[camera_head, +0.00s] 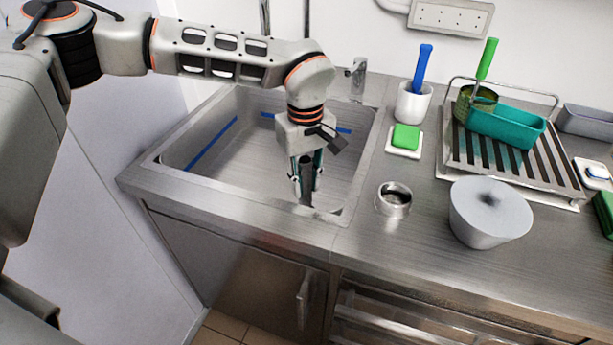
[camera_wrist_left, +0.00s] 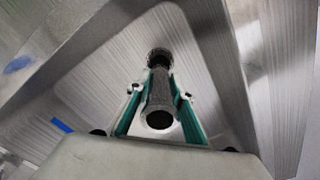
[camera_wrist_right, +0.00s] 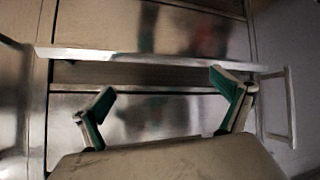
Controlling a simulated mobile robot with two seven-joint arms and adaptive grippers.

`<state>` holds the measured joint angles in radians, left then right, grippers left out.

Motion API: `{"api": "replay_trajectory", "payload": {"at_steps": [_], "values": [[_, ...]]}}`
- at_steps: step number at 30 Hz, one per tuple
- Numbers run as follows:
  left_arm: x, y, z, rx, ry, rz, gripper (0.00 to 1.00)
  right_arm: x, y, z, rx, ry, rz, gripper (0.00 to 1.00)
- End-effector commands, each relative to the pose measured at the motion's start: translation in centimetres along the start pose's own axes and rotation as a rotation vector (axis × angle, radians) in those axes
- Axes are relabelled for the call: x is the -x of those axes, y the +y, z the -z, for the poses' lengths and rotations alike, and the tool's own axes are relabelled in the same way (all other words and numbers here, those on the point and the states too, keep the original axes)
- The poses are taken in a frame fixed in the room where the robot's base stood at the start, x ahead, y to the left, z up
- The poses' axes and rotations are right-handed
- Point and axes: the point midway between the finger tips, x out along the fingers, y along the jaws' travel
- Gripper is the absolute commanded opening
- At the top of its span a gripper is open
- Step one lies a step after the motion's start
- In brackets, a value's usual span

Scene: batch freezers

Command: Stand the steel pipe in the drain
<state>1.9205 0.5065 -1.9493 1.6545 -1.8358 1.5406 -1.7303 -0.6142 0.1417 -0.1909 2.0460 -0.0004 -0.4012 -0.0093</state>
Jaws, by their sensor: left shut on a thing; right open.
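My left gripper (camera_head: 306,178) is in the front right part of the sink basin and is shut on a dark grey steel pipe (camera_head: 306,168). In the left wrist view the pipe (camera_wrist_left: 160,92) stands between the two green-padded fingers, its hollow upper end facing the camera. Its lower end meets a dark round spot, the drain (camera_wrist_left: 158,56), on the basin floor; I cannot tell if it is in the hole or just above it. In the head view the gripper and front rim hide the drain. My right gripper (camera_wrist_right: 165,105) is open and empty, facing cabinet fronts.
The sink (camera_head: 215,135) has blue strips on its walls and a tap (camera_head: 357,78) behind it. To its right stand a small steel cup (camera_head: 394,199), a grey tub (camera_head: 488,212), a green sponge (camera_head: 405,138), a white brush holder (camera_head: 412,101) and a dish rack (camera_head: 500,160).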

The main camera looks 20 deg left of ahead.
Motion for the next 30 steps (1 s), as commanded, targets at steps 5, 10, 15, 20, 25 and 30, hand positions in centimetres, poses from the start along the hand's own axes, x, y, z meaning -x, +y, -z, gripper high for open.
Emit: {"api": "replay_trajectory", "payload": {"at_steps": [5, 10, 15, 20, 25, 30], "values": [[0.12, 0.06, 0.02, 0.0, 0.002, -0.003, 0.04, 0.07, -0.06, -0.16, 0.002, -0.004, 0.001, 1.0], [0.12, 0.05, 0.02, 0.0, 0.002, -0.002, 0.04, 0.15, -0.15, -0.3, 0.001, -0.007, 0.002, 1.0], [0.09, 0.05, 0.02, 0.0, 0.001, -0.002, 0.04, 0.16, -0.23, -0.35, 0.0, -0.008, 0.004, 1.0], [0.11, 0.04, 0.01, 0.0, 0.001, -0.002, 0.04, 0.19, -0.25, -0.3, -0.001, -0.007, 0.004, 1.0], [0.17, 0.03, -0.03, 0.0, 0.002, -0.002, 0.04, 0.28, -0.16, 0.09, -0.001, -0.002, 0.003, 1.0], [0.19, 0.03, -0.05, 0.001, 0.002, -0.002, 0.04, 0.38, -0.05, 0.51, 0.0, 0.003, 0.002, 1.0]]}}
